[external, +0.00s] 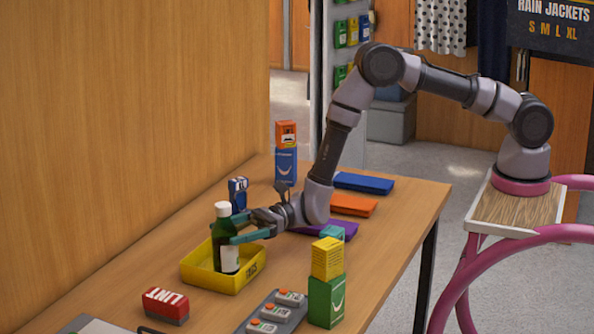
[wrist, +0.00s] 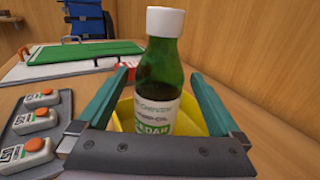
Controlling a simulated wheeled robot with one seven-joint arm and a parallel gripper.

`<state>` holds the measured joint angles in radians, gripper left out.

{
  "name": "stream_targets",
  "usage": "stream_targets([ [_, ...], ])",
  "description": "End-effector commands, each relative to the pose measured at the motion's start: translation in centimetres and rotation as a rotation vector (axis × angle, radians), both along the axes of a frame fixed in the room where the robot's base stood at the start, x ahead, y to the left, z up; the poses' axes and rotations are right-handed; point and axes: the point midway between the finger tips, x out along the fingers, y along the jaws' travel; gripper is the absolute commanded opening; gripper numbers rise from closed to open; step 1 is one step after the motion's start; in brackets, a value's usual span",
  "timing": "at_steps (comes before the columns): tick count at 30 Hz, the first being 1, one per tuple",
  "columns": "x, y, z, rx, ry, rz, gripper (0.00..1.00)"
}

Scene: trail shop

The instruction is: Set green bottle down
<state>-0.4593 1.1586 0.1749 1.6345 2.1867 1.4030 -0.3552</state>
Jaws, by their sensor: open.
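The green bottle (external: 224,240) has a white cap and a white label and stands upright in the yellow tray (external: 208,283). It also shows in the wrist view (wrist: 160,80), between the two teal fingers, with the yellow tray (wrist: 188,118) around its lower part. My gripper (external: 238,229) is open around the bottle, one finger on each side. In the wrist view my gripper (wrist: 158,95) shows gaps between the fingers and the glass. The bottle's base is hidden by the tray wall and the gripper body.
A red lint box (external: 166,305) and a grey tray with several orange-buttoned items (external: 272,314) lie near the front. Yellow and green boxes (external: 326,290) are stacked at right. A blue-orange box (external: 286,155) and folded cloths (external: 352,204) are farther back. A wooden wall borders the left.

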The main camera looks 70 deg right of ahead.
Motion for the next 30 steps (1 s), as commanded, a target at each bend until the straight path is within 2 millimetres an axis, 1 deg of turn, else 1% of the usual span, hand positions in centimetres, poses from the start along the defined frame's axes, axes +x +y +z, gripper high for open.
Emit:
stream_targets([
  [1,-0.5,-0.9,0.1,-0.001,0.003,-0.002,1.0],
  [6,-2.3,-4.3,0.0,-0.001,0.003,-0.002,1.0],
  [12,-4.2,-7.4,0.0,0.0,0.002,-0.002,1.0],
  [18,-5.0,-8.8,0.1,0.001,0.0,-0.001,1.0],
  [24,-5.1,-8.9,0.3,0.0,-0.004,0.002,1.0],
  [26,-5.2,-8.9,1.1,-0.001,-0.016,0.017,1.0],
  [27,-5.3,-8.9,2.1,-0.004,-0.029,0.035,1.0],
  [29,-5.6,-8.9,4.4,-0.011,-0.062,0.078,1.0],
  [30,-6.0,-9.0,6.3,-0.023,-0.093,0.118,1.0],
])
